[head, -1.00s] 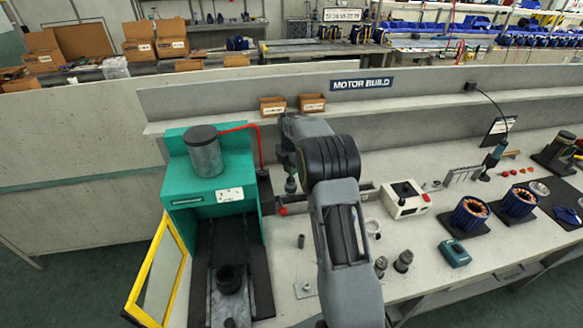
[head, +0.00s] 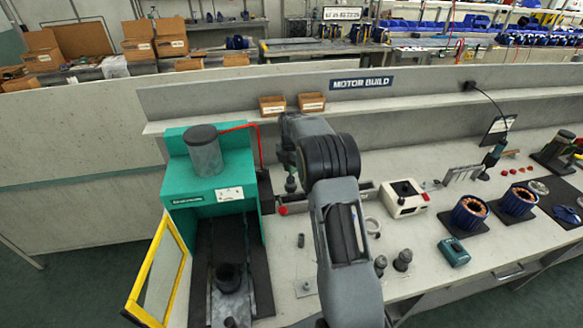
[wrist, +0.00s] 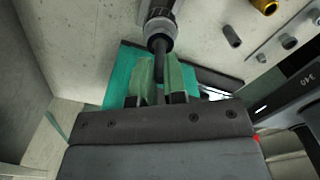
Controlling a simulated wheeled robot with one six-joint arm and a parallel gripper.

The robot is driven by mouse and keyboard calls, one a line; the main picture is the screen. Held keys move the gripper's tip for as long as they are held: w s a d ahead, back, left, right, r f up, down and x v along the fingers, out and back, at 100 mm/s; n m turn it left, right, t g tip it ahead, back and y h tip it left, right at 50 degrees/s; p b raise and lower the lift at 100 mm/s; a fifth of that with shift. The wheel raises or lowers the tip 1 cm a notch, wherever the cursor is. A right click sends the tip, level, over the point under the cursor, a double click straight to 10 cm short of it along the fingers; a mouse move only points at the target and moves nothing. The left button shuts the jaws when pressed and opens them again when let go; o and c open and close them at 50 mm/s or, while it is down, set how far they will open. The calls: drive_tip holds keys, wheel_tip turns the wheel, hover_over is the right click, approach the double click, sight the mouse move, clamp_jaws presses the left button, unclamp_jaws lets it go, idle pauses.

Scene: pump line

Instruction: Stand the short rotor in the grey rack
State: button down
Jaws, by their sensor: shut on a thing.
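In the wrist view my gripper (wrist: 160,78) is shut, its green fingers on either side of the dark shaft of a rotor (wrist: 160,25). The rotor's metal body lies beyond the fingertips, cut by the top edge. Its full length is hidden, so I cannot tell if it is the short one. Two dark metal rotors (head: 402,260) stand upright on the bench right of my arm. A grey rack-like frame with slanted bars (head: 462,174) stands further back to the right; I cannot tell whether it is the grey rack.
A green press (head: 205,190) with an open yellow-framed guard (head: 160,270) stands left of my arm. A white control box (head: 403,200), copper-wound stators (head: 470,208) and a teal device (head: 453,252) sit to the right. Bare bench shows between them.

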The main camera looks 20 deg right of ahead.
drive_tip(key=shift+f+b, duration=0.55)
drive_tip(key=shift+f, duration=0.5)
idle(1.6)
drive_tip(key=shift+f+b, duration=0.75)
drive_tip(key=shift+f, duration=0.55)
drive_tip(key=c, duration=1.1)
unclamp_jaws()
drive_tip(key=shift+o, duration=0.4)
drive_tip(key=shift+f, duration=0.1)
drive_tip(key=shift+o, duration=0.8)
drive_tip(key=shift+r+p, duration=2.15)
drive_tip(key=shift+r, duration=0.95)
